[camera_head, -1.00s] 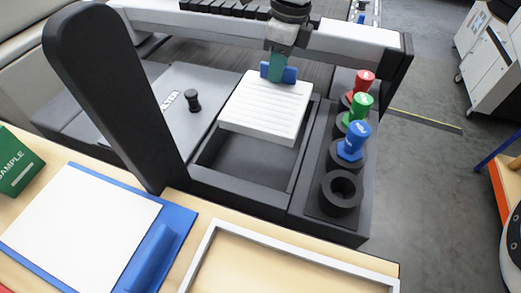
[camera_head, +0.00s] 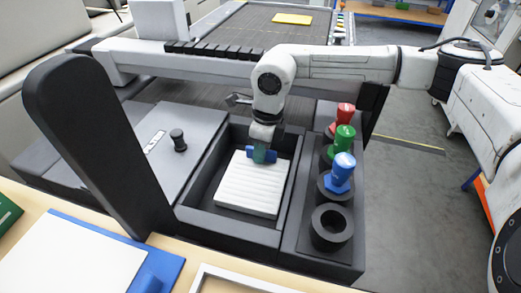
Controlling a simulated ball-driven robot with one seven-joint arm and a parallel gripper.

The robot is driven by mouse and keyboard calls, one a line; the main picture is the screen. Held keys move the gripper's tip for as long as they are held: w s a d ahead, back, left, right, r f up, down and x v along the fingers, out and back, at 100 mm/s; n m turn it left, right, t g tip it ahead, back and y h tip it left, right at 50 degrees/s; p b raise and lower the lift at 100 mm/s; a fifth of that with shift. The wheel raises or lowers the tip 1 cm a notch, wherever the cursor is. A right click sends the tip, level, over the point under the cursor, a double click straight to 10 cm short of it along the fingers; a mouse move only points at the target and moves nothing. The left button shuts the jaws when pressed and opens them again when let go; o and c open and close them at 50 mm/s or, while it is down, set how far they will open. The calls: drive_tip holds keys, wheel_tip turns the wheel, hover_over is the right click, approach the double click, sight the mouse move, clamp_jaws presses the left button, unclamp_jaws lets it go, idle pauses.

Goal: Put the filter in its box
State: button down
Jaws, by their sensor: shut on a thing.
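The filter (camera_head: 247,188) is a white, ribbed, square panel with a blue grip tab on its far edge. My gripper (camera_head: 262,157) is shut on the blue tab, with the arm coming down from above and behind. The filter is within the opening of the dark grey open box (camera_head: 230,228), nearer its front and left than its far right corner. I cannot tell whether its underside touches the box floor. A grey lid (camera_head: 155,125) with a black knob lies to the left of the box.
Red (camera_head: 345,113), green (camera_head: 343,142) and blue (camera_head: 341,172) knobs stand in round sockets right of the box; an empty socket ring (camera_head: 331,227) is in front of them. A tall black post (camera_head: 95,140) rises at the left. A clipboard lies on the front table.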

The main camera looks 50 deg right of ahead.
drive_tip(key=shift+f, duration=0.25)
drive_tip(key=c, duration=1.1)
unclamp_jaws()
drive_tip(key=r, duration=0.4)
drive_tip(key=s+r, duration=0.1)
drive_tip(key=r, duration=0.3)
drive_tip(key=r+b, duration=0.1)
drive_tip(key=r, duration=0.3)
drive_tip(key=shift+s+d, duration=0.15)
drive_tip(key=shift+d, duration=0.25)
